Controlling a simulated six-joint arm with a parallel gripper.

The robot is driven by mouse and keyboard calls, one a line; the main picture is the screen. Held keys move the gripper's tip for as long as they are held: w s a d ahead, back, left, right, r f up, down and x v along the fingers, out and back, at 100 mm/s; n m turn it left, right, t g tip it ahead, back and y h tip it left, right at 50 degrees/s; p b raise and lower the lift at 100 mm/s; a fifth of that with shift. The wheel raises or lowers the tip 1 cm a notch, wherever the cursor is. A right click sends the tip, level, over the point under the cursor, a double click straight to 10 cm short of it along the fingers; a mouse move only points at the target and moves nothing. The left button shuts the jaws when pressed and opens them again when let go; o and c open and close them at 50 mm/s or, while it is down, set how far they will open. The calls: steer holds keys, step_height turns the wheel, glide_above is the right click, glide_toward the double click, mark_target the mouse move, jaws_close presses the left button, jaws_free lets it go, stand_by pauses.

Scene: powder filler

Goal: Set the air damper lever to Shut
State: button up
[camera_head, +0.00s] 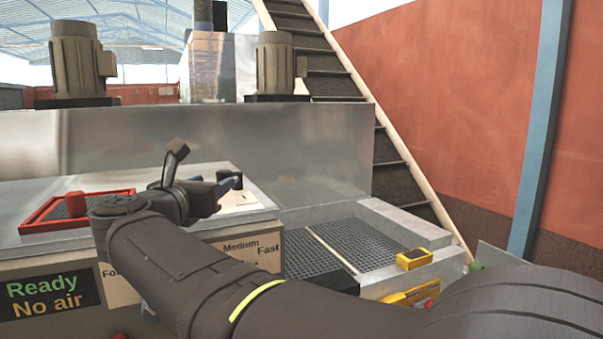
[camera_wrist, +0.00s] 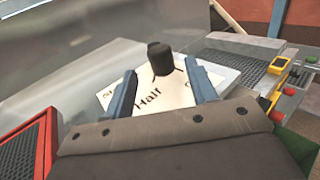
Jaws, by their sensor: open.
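The air damper lever shows in the wrist view as a black knob (camera_wrist: 160,58) above a pale plate (camera_wrist: 150,97) marked "Half". The other marks on the plate are partly hidden by my fingers. In the head view a black knob (camera_head: 229,176) stands at the plate (camera_head: 243,203), partly behind my gripper. My gripper (camera_wrist: 160,92) is open, with one blue finger on each side of the "Half" mark. The knob shows between and beyond the fingertips. I cannot tell whether either finger touches it. In the head view my gripper (camera_head: 228,186) reaches right across the machine top.
A red-framed grate (camera_head: 75,207) lies left of my wrist. A display (camera_head: 45,298) reads "Ready" and "No air". A steel wall (camera_head: 200,145) stands behind the plate. A grated tray (camera_head: 350,247) and a yellow device (camera_head: 414,259) are at the right.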

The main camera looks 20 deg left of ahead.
mark_target(227, 174)
steer(key=w, duration=0.5)
steer(key=w+a, duration=0.1)
steer(key=w, duration=0.2)
jaws_close()
steer(key=shift+a, duration=0.15)
